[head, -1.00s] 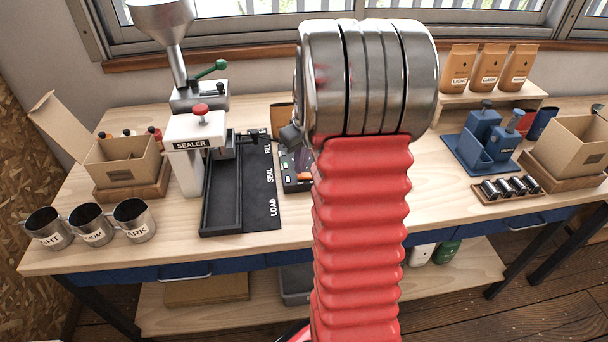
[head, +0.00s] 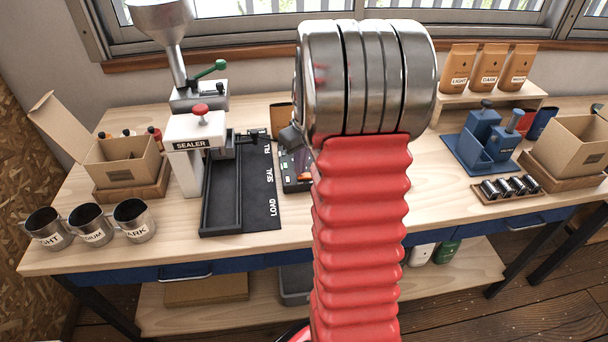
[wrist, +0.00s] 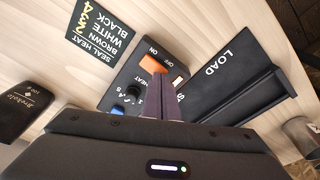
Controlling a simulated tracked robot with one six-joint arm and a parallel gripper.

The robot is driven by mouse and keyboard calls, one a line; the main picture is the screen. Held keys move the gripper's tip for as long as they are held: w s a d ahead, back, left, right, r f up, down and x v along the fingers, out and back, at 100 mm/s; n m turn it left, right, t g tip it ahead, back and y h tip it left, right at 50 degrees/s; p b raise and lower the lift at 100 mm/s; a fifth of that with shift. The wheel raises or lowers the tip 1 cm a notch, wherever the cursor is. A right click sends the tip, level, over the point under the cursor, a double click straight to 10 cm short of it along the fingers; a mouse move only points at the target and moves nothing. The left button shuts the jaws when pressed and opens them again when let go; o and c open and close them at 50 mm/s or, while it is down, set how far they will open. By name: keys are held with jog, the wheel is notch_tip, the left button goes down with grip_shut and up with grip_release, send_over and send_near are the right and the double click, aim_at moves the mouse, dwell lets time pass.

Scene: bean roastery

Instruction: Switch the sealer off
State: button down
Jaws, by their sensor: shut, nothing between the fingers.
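The sealer (head: 190,132) is a white press with a red knob, at the left of the bench. Its black control box (head: 290,186) is partly hidden behind my arm in the head view. In the wrist view the box (wrist: 118,82) shows an orange switch (wrist: 151,63) beside the words ON and OFF, a small light-coloured window (wrist: 178,81) and a black heat knob (wrist: 134,91). My gripper (wrist: 160,76) is shut and empty, its fingertips at the switch's lower edge; I cannot tell whether they touch. Which way the switch is tipped is unclear.
A dark heat card (wrist: 103,38) lies beside the box. The black sealer tray (head: 208,205) and LOAD panel (wrist: 222,65) are close on the other side. A dark labelled item (wrist: 27,102) is at the wrist view's left. Metal cups (head: 90,226) stand at the bench's front left.

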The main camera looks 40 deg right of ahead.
jog(key=shift+f, duration=0.45)
dwell(0.4)
notch_tip(320, 180, up, 7)
dwell(1.2)
jog(key=shift+s, duration=0.1)
dwell(0.4)
